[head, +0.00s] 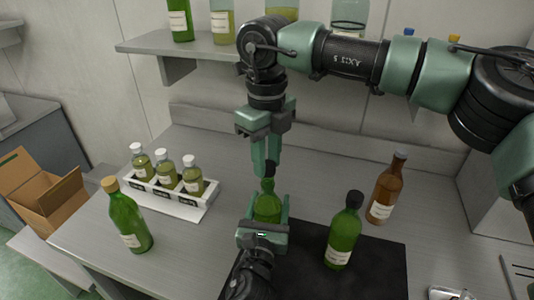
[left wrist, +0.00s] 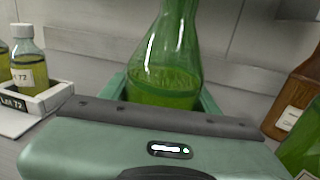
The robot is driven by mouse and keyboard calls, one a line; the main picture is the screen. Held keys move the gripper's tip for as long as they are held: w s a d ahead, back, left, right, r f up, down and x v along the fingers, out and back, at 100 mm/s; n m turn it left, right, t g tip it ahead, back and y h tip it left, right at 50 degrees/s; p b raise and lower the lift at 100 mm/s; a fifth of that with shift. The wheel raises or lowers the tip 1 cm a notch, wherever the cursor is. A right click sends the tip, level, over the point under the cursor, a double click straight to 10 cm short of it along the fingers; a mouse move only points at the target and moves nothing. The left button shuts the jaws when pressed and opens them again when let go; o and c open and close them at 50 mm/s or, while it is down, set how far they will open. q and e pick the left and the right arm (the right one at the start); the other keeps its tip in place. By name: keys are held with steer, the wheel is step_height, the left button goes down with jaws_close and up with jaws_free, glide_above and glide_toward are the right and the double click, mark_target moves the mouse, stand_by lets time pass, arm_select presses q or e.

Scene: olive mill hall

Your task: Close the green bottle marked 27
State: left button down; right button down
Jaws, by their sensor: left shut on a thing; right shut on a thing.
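A green bottle (head: 267,208) stands upright over the front of the bench, with my left gripper (head: 264,230) shut around its lower body. The left wrist view shows the same bottle (left wrist: 168,70) between the fingers, its top out of the picture. No number is readable on it. My right gripper (head: 266,160) points down above the bottle, shut on a small black cap (head: 270,169). The cap is at the bottle's mouth; whether it is seated on the neck I cannot tell.
A dark mat (head: 375,262) lies at the front. A black-capped green bottle (head: 342,238) and a brown bottle (head: 384,195) stand right. A tan-topped green bottle (head: 128,222) and a white rack (head: 180,197) with three small bottles stand left. A shelf (head: 200,46) hangs behind.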

stand_by(0.4)
steer(key=shift+f, duration=0.85)
steer(key=shift+f, duration=0.6)
